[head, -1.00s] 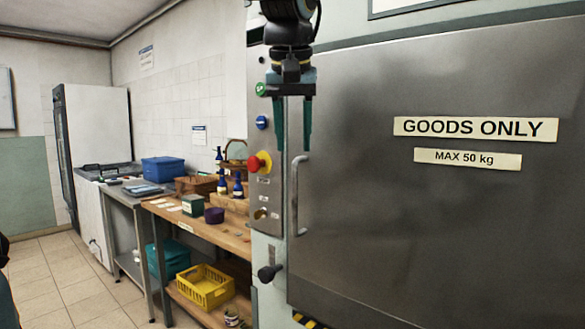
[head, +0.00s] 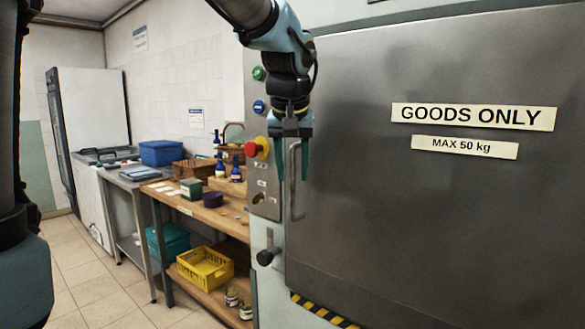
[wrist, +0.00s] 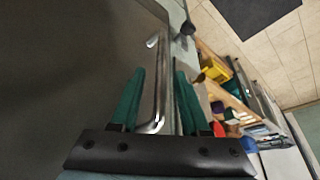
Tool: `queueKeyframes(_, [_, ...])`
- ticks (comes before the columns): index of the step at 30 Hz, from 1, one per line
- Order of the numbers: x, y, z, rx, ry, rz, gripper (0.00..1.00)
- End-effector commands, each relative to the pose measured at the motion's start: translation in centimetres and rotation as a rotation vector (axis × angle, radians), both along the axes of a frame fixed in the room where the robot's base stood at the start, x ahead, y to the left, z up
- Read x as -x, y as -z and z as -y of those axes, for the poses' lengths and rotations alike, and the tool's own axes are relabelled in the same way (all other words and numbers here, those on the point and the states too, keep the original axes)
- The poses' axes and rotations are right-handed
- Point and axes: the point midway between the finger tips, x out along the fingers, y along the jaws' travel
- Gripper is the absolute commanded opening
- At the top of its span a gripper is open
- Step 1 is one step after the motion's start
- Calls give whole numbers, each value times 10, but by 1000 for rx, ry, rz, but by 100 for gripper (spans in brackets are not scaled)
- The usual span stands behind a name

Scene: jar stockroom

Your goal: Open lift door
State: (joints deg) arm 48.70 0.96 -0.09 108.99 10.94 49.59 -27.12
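The lift door (head: 430,210) is a large grey metal panel with "GOODS ONLY" and "MAX 50 kg" labels, and it appears closed. Its vertical metal bar handle (head: 297,208) is at the door's left edge. My gripper (head: 292,178) points down at the handle's upper part, with one teal finger on each side of it in the picture. In the wrist view, the handle (wrist: 162,90) runs between the two spread fingers of my gripper (wrist: 156,75). Gaps show beside the bar, so the gripper is open. Whether a finger touches the bar cannot be told.
Left of the door is a control panel (head: 262,180) with green, blue and red buttons. A dark knob (head: 266,257) sticks out below it. A wooden bench (head: 212,215) with boxes and bottles stands further left. Tiled floor (head: 90,285) is open at lower left.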

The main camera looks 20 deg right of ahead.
Motion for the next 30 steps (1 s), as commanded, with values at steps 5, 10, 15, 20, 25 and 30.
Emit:
queueKeyframes(5, [0,0,0,0,0,0,26])
queueKeyframes(10, [0,0,0,0,0,0,6])
queueKeyframes(15, [0,0,0,0,0,0,0])
queueKeyframes(20, [0,-1,0,0,0,0,0])
queueKeyframes(25, [0,-1,0,0,0,0,0])
queueKeyframes(30, [0,-1,0,0,0,0,0])
